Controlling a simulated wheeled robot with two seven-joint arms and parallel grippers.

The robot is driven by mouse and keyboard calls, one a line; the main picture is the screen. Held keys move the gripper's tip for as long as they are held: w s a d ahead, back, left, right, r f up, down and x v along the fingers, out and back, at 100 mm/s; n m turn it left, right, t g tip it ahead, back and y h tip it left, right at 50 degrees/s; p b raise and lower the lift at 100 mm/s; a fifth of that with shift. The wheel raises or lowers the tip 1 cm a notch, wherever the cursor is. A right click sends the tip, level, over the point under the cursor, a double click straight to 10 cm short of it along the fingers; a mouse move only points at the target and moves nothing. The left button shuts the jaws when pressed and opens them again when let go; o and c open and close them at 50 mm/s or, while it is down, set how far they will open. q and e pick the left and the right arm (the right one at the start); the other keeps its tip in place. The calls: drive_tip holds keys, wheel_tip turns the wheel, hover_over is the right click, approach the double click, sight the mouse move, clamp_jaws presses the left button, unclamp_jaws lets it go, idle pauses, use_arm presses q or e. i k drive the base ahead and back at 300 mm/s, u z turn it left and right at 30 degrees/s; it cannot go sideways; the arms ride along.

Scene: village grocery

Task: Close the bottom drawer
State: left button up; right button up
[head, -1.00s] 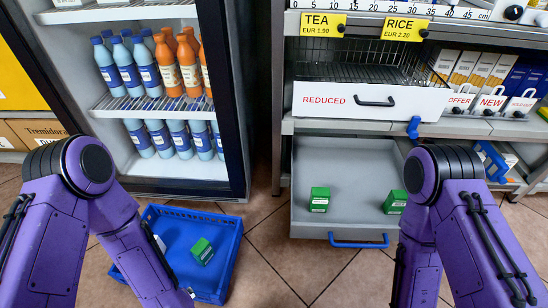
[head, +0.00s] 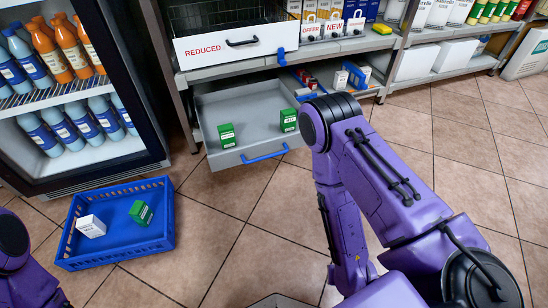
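The bottom drawer (head: 215,107) is a grey tray pulled out at the foot of the shelf unit, below the drawer marked REDUCED. A blue bar handle (head: 264,154) runs along its front edge. Two green boxes stand in it, one at the left (head: 227,136) and one at the right (head: 289,120). My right arm stands to the right of the drawer, apart from its handle in the picture. My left arm shows only at the lower left edge. Neither gripper's fingers can be seen.
A blue crate (head: 120,249) on the tiled floor holds a white box (head: 91,226) and a green box (head: 141,212). The drawer marked REDUCED (head: 236,43) is above. A bottle fridge (head: 146,149) stands at the left. Floor in front of the drawer is clear.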

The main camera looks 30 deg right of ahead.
sight(253, 111)
drive_tip(key=u, duration=0.05)
drive_tip(key=i, duration=0.7)
drive_tip(key=z, duration=0.75)
drive_tip(key=i, duration=0.4)
drive_tip(key=z, duration=0.45)
